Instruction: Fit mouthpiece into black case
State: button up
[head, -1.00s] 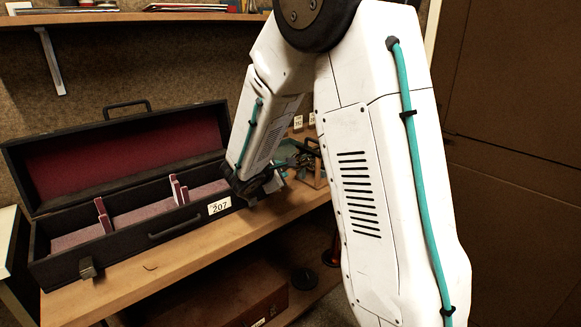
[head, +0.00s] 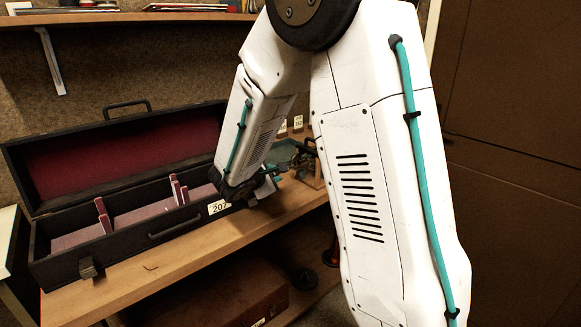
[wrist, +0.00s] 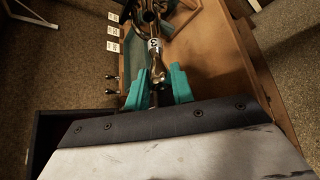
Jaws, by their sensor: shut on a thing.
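The black case (head: 140,245) stands open on the bench, with a dark red lid lining, pink-red dividers (head: 177,190) and a white "207" tag. My gripper (head: 268,182) is at the case's right end, partly hidden by my arm. In the wrist view its teal fingers (wrist: 159,88) are shut on a slim metal piece, which appears to be the mouthpiece (wrist: 156,72). The mouthpiece is mostly between the fingers, and its exact outline blends with brass parts beyond. A dark edge of the case (wrist: 62,122) shows at lower left in the wrist view.
Brass and dark metal parts (wrist: 150,14) lie beyond the fingers on the wooden bench (wrist: 215,55), near white tags (wrist: 113,31). A brown case (head: 235,305) sits below the bench. A shelf (head: 110,18) runs above. The front bench strip is mostly clear.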

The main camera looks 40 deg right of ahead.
jog(key=shift+s+a, duration=1.75)
jog(key=shift+a, duration=1.6)
notch_tip(320, 180, up, 6)
jog(key=shift+w+f, duration=0.1)
